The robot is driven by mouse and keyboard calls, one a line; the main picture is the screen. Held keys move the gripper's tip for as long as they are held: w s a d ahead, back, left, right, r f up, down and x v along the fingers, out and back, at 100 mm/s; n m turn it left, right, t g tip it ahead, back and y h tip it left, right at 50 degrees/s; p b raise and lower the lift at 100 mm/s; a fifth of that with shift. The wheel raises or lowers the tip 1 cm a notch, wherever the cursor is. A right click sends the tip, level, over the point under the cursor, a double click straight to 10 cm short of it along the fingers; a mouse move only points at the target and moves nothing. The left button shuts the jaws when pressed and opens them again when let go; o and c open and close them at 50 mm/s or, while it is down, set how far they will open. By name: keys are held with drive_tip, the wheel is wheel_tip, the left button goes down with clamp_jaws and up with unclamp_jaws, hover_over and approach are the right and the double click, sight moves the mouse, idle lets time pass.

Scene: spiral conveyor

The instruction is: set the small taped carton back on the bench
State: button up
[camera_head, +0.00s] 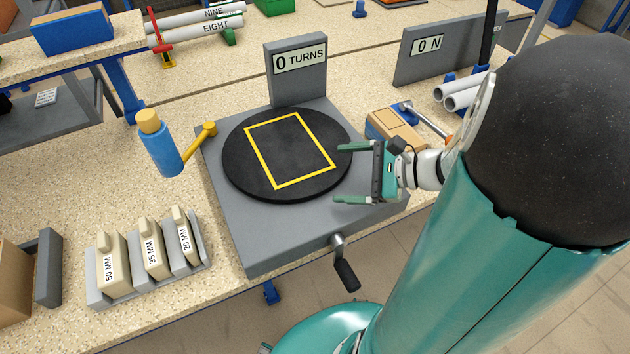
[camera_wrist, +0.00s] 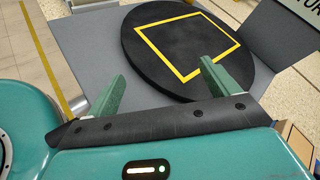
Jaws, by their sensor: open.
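A small tan carton with a tape strip (camera_head: 395,132) sits to the right of the black turntable (camera_head: 240,180), partly hidden behind my gripper. It appears to rest on the speckled bench (camera_head: 225,78). A cardboard edge (camera_wrist: 297,143), likely the same carton, shows at the lower right in the wrist view. My gripper (camera_head: 343,174) is open and empty, its fingers apart over the right side of the turntable. In the wrist view, the fingers (camera_wrist: 163,70) point toward the turntable disc (camera_wrist: 150,55). The yellow rectangle marked on the disc is empty.
A "0 TURNS" sign (camera_head: 297,64) stands behind the turntable, and a crank (camera_head: 345,270) hangs at its front. White rolls (camera_head: 462,92) and an "0 N" panel (camera_head: 440,48) stand right.

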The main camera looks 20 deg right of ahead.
drive_tip(key=a+n+g, duration=0.1)
drive_tip(key=a+n, duration=0.1)
drive_tip(key=s+a+n+g, duration=0.1)
drive_tip(key=a+n+g, duration=0.1)
drive_tip(key=s+a+n+g+h, duration=0.1)
drive_tip(key=a+n, duration=0.1)
drive_tip(key=shift+s+a+r, duration=0.15)
drive_tip(key=shift+a+r, duration=0.05)
drive_tip(key=shift+r, duration=0.2)
drive_tip(key=a+n+h, duration=0.1)
drive_tip(key=s+a+n+g, duration=0.1)
drive_tip(key=n, duration=0.1)
drive_tip(key=s+a+n+g+h, duration=0.1)
drive_tip(key=shift+s+r+n+h, duration=0.15)
drive_tip(key=shift+r+n+h, duration=0.15)
drive_tip(key=shift+r, duration=0.05)
drive_tip(key=n+h, duration=0.1)
drive_tip(key=s+r+n+h, duration=0.1)
drive_tip(key=n, duration=0.1)
drive_tip(key=a+r+n+h, duration=0.1)
drive_tip(key=n, duration=0.1)
drive_tip(key=shift+s, duration=0.3)
drive_tip(key=r+n+t+h, duration=0.1)
drive_tip(key=r+n, duration=0.1)
drive_tip(key=r+n+t+h, duration=0.1)
drive_tip(key=r+n+h, duration=0.1)
drive_tip(key=r+n, duration=0.1)
drive_tip(key=shift+a+r+n+h, duration=0.2)
drive_tip(key=shift+n+h, duration=0.1)
